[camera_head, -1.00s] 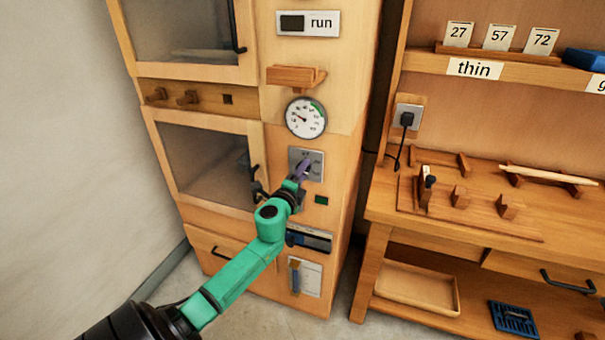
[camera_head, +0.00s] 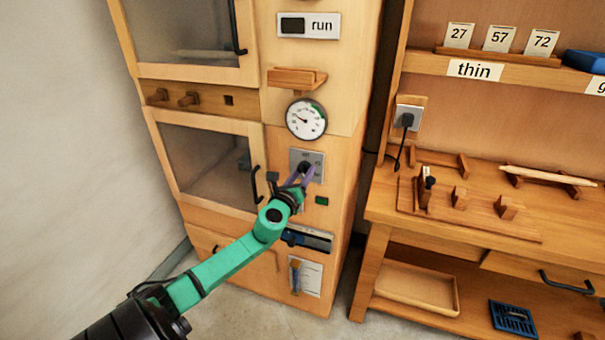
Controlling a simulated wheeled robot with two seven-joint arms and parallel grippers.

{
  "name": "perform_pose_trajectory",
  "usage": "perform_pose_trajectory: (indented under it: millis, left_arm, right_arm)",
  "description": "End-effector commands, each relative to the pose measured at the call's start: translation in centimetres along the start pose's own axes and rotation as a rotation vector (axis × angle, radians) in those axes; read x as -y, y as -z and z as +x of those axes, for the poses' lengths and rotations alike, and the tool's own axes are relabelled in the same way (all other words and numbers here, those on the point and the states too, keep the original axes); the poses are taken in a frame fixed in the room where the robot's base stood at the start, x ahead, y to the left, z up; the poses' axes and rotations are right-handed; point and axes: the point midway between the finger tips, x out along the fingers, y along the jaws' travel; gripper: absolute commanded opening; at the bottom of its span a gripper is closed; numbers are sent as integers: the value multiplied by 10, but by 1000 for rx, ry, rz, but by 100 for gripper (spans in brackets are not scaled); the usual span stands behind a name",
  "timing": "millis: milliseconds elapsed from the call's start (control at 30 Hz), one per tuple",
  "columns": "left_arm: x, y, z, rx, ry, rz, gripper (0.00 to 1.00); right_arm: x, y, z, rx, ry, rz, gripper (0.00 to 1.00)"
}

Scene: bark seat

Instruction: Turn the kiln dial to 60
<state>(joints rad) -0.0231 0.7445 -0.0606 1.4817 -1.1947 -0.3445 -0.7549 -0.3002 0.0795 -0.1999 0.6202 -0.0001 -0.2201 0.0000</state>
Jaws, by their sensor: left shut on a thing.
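The kiln dial (camera_head: 304,167) is a small dark knob on a grey plate (camera_head: 319,159) on the wooden kiln front. The plate's markings are too small to read. My left gripper (camera_head: 303,174) reaches up to it from below left, its purple fingers on either side of the knob, shut on it. The fingers partly hide the dial and the lower plate. A round white gauge (camera_head: 306,119) with a green arc sits above; its needle points to the upper left. My right gripper is not in view.
A small wooden ledge (camera_head: 296,78) and a "run" display (camera_head: 308,25) are above the gauge. A kiln door handle (camera_head: 256,184) is left of the gripper. A green button (camera_head: 321,201) and a slot panel (camera_head: 308,238) are below. A workbench (camera_head: 470,225) stands at right.

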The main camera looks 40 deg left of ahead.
Motion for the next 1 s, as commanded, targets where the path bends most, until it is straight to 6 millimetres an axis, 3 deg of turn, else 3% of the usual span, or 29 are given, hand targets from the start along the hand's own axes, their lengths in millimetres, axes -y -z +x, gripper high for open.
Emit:
perform_pose_trajectory:
  millis: [500,1000]
  left_arm:
    - [-2,0,0,-3,0,368,0]
    - [-2,1,0,-2,1,441,0]
  right_arm:
    - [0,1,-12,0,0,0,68]
    - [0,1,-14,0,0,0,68]
